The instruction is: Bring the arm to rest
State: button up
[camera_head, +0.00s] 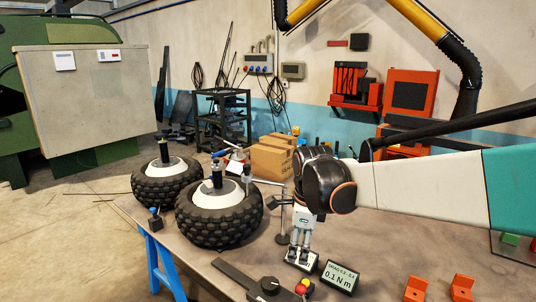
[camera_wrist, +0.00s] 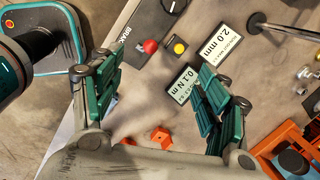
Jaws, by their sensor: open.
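My gripper (camera_head: 302,250) hangs from my white and teal arm, pointing down over the workbench (camera_head: 385,235). In the wrist view my gripper (camera_wrist: 160,95) shows its two teal-padded fingers wide apart. Nothing is held between them; only the bench top and things lying on it show beyond. A small display reading 0.1 Nm (camera_head: 340,277) stands just right of the gripper in the head view. It also shows in the wrist view (camera_wrist: 184,86), beside a display reading 2.0 mm (camera_wrist: 216,44). How high the fingertips are above the bench is hard to tell.
Two knobbly tyres (camera_head: 222,228) (camera_head: 168,187) are left of the gripper. A lever unit with a red button (camera_wrist: 150,46) and a yellow button (camera_wrist: 179,48) lies near. Orange brackets (camera_head: 416,289) (camera_head: 461,288) sit at the front right. Cardboard boxes (camera_head: 270,158) stand behind.

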jog(key=s+d+n+t, duration=0.1)
jog(key=s+d+n, duration=0.3)
jog(key=s+n, duration=0.3)
jog(key=s+d+n+t, duration=0.2)
jog(key=s+d+n, duration=0.1)
jog(key=s+n, duration=0.4)
jog(key=s+d+r+n+t, duration=0.1)
jog(key=s+d+n, duration=0.3)
jog(key=s, duration=0.5)
jog(key=n+t, duration=0.1)
jog(key=n, duration=0.1)
jog(key=shift+s+d+n, duration=0.2)
jog(key=shift+d+n, duration=0.1)
jog(key=shift+n, duration=0.1)
jog(key=shift+c, duration=0.4)
